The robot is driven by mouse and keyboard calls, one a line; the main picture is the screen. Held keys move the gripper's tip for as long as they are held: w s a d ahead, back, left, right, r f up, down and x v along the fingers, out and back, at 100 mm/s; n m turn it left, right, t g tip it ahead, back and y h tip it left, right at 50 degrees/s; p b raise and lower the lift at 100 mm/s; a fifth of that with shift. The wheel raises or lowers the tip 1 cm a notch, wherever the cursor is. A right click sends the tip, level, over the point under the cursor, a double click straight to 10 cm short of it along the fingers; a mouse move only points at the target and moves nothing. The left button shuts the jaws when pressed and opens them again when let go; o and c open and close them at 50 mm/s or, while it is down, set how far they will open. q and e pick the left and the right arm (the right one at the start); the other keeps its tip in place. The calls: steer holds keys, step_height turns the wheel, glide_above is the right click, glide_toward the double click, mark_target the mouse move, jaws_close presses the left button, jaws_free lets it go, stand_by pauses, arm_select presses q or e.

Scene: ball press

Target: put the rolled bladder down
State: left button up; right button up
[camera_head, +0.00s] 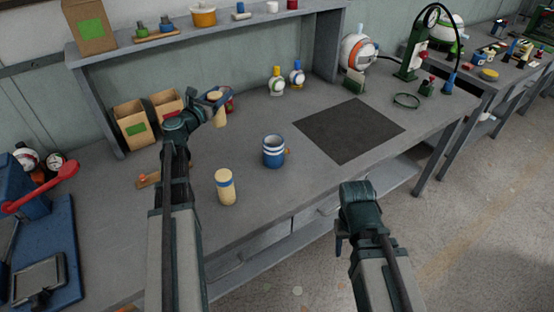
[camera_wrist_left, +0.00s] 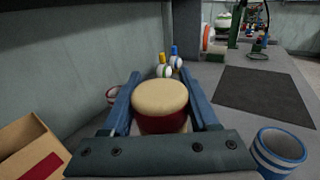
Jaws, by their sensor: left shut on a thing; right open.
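The rolled bladder, a short cream cylinder (camera_head: 219,116), is upright between the blue fingers of my left gripper (camera_head: 215,98) at the back of the bench. In the left wrist view its cream top (camera_wrist_left: 160,95) and a dark red band below it show between the fingers; its lower end is hidden. In the head view I cannot tell whether its base touches the bench. A second cream cylinder with a blue band (camera_head: 226,190) stands on the bench nearer the front. My right gripper (camera_head: 341,238) is open and empty, in front of the bench's front edge.
A blue-and-white mug (camera_head: 273,153) stands right of the held cylinder. A red mug (camera_head: 230,98) is close behind it, and cardboard bins (camera_head: 132,127) stand to the left. A dark mat (camera_head: 350,130) lies bare at right. The blue press (camera_head: 45,240) is far left.

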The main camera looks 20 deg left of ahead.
arm_select(q)
step_height(320, 180, down, 12)
steer(key=b, duration=1)
steer(key=shift+b, duration=0.4)
arm_select(e)
step_height(320, 180, down, 12)
arm_select(q)
steer(key=shift+f, duration=0.15)
steer(key=o, duration=1.4)
arm_select(e)
steer(key=shift+f, duration=0.1)
arm_select(q)
steer(key=s+a, duration=0.2)
steer(key=s, duration=0.9)
steer(key=shift+s, duration=0.4)
steer(key=shift+a, duration=0.1)
